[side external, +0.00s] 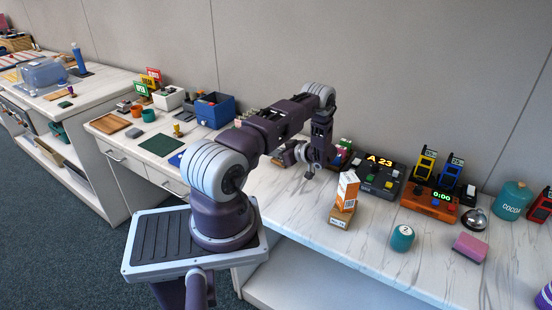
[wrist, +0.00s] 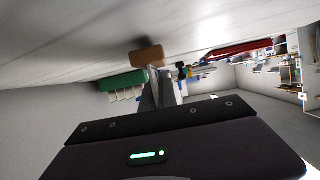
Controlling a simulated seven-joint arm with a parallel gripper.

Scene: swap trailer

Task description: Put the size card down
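My gripper (side external: 309,174) hangs low over the white worktop, left of the A 23 console, pointing down. In the wrist view my gripper's grey fingers (wrist: 162,88) look close together. I cannot tell whether a thin card is between them. No size card can be made out for certain in either view. A brown block (wrist: 147,57) and a green object with pale tabs (wrist: 123,82) show beyond the fingers in the wrist view.
The A 23 console (side external: 378,176) is right of my gripper. An orange-and-white carton (side external: 347,190) stands on a brown box (side external: 341,216) in front. A teal numbered can (side external: 402,238) and pink block (side external: 470,247) are farther right. Bare worktop (side external: 290,205) lies in front of my gripper.

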